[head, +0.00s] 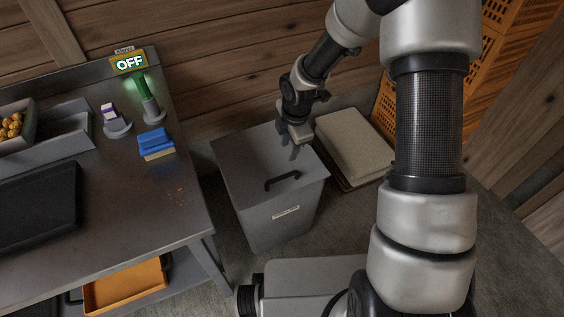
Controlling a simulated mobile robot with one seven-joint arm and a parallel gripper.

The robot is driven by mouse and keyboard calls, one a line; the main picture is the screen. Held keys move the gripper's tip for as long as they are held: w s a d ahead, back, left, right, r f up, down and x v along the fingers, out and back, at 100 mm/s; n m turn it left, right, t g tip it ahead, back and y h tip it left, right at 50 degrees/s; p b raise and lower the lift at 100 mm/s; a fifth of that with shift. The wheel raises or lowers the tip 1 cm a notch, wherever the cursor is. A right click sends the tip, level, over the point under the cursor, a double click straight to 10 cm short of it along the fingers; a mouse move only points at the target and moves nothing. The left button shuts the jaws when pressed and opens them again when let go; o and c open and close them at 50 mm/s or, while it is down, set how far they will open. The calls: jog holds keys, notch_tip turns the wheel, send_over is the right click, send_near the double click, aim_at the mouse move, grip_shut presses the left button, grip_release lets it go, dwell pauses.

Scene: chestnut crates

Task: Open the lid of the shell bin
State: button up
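The shell bin (277,220) is a grey box on the floor right of the metal table, with a small white label on its front. Its grey lid (248,165) lies flat and shut on top. A black bar handle (283,180) sits near the lid's front edge. My gripper (288,147) points down over the back right part of the lid, behind the handle and apart from it. Its fingers are small and dark here, so I cannot tell whether they are open or shut. Nothing shows between them. My arm hides none of the handle.
A pale flat-topped box (352,145) stands close right of the bin. Orange crates (420,100) are stacked behind my arm. The metal table (185,215) at left carries a green-lit switch (150,105) under an OFF sign (130,64), and a blue block (153,140). Wooden walls close the back.

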aim_at(282, 177)
jog(key=w+f+b, duration=0.1)
jog(key=f, duration=0.5)
jog(key=w+a+f+b, duration=0.1)
jog(key=f+b, duration=0.1)
jog(key=f, duration=0.4)
jog(key=w+f+b, duration=0.1)
jog(key=f, duration=0.5)
jog(key=shift+w+a+b, duration=0.1)
jog(key=shift+a+b, duration=0.2)
jog(key=shift+c, duration=0.2)
grip_shut()
jog(key=shift+r, duration=0.1)
